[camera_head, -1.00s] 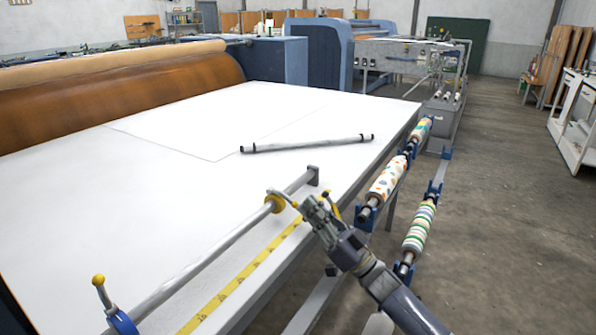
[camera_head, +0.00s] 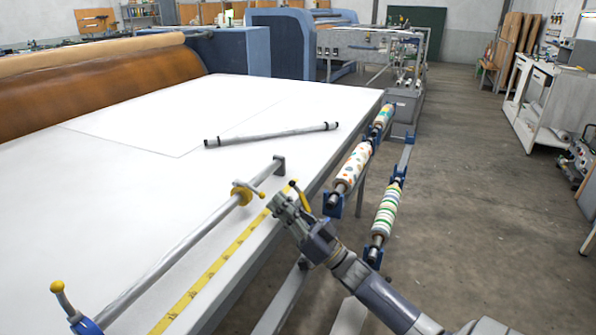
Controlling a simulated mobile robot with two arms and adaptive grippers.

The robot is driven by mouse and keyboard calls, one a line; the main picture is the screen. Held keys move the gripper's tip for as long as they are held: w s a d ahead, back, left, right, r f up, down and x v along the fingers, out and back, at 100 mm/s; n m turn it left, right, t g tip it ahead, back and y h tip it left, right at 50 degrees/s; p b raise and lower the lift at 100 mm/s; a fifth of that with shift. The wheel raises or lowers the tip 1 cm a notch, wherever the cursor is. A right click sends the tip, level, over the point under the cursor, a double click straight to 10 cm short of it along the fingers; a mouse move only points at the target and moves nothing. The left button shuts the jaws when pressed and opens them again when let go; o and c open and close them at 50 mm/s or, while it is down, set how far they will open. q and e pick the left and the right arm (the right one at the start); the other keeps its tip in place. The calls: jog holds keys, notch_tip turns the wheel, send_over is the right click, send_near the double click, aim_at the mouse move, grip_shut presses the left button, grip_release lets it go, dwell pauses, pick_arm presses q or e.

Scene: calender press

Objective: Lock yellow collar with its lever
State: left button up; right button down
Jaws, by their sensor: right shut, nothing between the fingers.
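The yellow collar (camera_head: 241,196) sits around the grey rod that runs over the white table (camera_head: 150,205). Its short lever (camera_head: 254,189) slants down to the right and ends in a small yellow knob (camera_head: 262,195). My right gripper (camera_head: 277,201) is just right of this knob, shut and empty, with a narrow gap between them. The collar and lever are in plain sight. My left gripper is not in view.
A blue collar (camera_head: 86,327) with a raised, yellow-knobbed lever is at the rod's near end. A yellow measuring tape (camera_head: 213,269) runs along the table edge. A yellow-handled part (camera_head: 301,196) stands behind my gripper. Patterned rolls (camera_head: 352,167) hang beside the table.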

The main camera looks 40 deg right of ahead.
jog(key=s+d, duration=0.4)
jog(key=s, duration=0.7)
jog(key=shift+s, duration=0.25)
